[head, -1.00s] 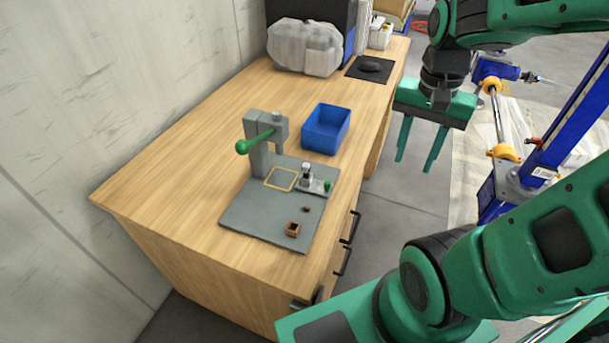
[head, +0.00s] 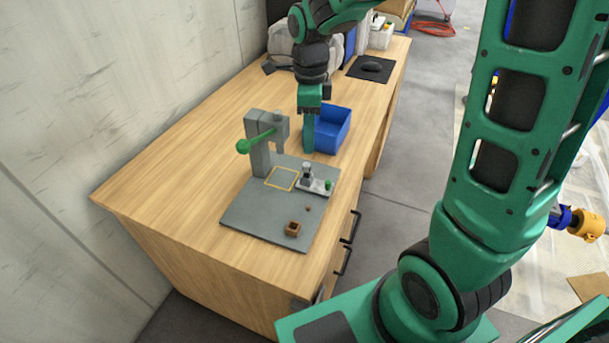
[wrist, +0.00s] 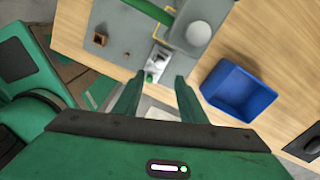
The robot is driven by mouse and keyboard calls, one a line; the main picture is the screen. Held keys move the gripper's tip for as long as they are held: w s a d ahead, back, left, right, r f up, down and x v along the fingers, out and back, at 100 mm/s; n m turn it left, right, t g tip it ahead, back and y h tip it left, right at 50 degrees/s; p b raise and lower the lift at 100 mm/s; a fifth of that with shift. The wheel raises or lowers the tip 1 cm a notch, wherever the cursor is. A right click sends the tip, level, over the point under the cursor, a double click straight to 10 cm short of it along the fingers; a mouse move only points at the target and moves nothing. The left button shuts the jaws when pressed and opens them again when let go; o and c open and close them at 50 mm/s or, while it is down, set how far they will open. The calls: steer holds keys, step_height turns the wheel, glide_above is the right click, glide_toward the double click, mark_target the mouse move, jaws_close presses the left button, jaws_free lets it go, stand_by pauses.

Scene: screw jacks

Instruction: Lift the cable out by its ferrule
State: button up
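I cannot make out a cable or its ferrule for certain in either view. A small silver clamp-like fixture (head: 308,173) with a green knob (head: 328,185) stands on the right side of a grey plate (head: 248,207). In the wrist view the fixture (wrist: 160,57) and green knob (wrist: 149,77) lie beyond my fingertips. A grey press (head: 258,150) with a green handle rises from the plate's back. My gripper (head: 308,150) hangs pointing down in front of the blue bin, behind the fixture. In the wrist view my gripper (wrist: 155,80) has its fingers apart, with nothing between them.
A blue bin (head: 338,133) sits close behind and right of my gripper. A small brown box (head: 292,229) and a tiny brown piece (head: 308,209) are at the plate's front. The wooden bench (head: 165,175) is clear on the left. A black mat (head: 372,69) lies farther back.

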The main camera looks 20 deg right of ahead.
mark_target(306, 164)
steer(key=f, duration=1)
steer(key=shift+a+f, duration=0.1)
steer(key=shift+a, duration=0.15)
steer(key=shift+w, duration=0.1)
steer(key=shift+c, duration=0.4)
jaws_close()
